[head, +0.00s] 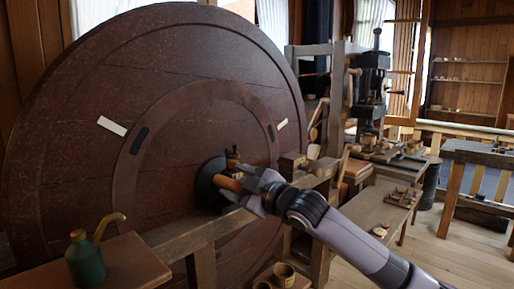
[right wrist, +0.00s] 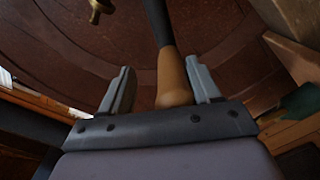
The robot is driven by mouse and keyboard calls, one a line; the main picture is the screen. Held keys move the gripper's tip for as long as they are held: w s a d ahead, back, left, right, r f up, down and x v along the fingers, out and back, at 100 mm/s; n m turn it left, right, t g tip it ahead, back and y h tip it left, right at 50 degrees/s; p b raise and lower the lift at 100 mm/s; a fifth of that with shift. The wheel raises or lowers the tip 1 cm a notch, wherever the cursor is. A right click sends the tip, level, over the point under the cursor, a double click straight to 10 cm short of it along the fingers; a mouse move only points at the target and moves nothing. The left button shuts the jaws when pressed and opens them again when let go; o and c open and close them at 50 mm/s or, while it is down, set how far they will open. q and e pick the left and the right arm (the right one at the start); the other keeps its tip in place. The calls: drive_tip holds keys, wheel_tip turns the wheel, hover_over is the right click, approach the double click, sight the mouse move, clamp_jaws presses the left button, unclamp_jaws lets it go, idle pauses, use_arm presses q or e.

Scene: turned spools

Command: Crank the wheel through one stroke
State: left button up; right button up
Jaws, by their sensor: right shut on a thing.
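The big dark red-brown wheel (head: 60,150) stands upright at the left of the head view, with pale and dark marks on its face. A dark hub or crank part (head: 207,182) sits low at its centre, partly hidden. A tan wooden crank handle (head: 229,184) sticks out there. My right gripper (head: 250,190) is shut on this handle. In the right wrist view the handle (right wrist: 172,82) lies between the fingers (right wrist: 161,88), nearer the right one, with a dark shaft (right wrist: 159,22) beyond it. My left gripper is not in view.
A green oil can (head: 86,259) with a brass spout stands on a wooden bench top at the lower left. A wooden rail (head: 190,236) crosses before the wheel. A small brass cup (head: 233,158) sits above the handle. A workbench (head: 375,212) and machine (head: 371,85) stand right.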

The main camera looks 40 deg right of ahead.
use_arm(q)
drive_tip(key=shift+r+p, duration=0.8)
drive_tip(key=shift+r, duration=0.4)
use_arm(e)
drive_tip(key=d+r+m, duration=0.4)
drive_tip(key=d+m, duration=0.1)
drive_tip(key=d, duration=0.1)
drive_tip(key=shift+w+d+r+m, duration=0.2)
drive_tip(key=shift+d+r+m, duration=0.1)
drive_tip(key=shift+m, duration=0.1)
drive_tip(key=shift+a+f, duration=0.15)
drive_tip(key=shift+f, duration=0.2)
use_arm(q)
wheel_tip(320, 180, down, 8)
drive_tip(key=b, duration=0.7)
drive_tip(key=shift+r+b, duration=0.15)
drive_tip(key=shift+b, duration=0.25)
use_arm(e)
drive_tip(key=s+d, duration=0.1)
drive_tip(key=s, duration=1)
drive_tip(key=shift+r, duration=0.2)
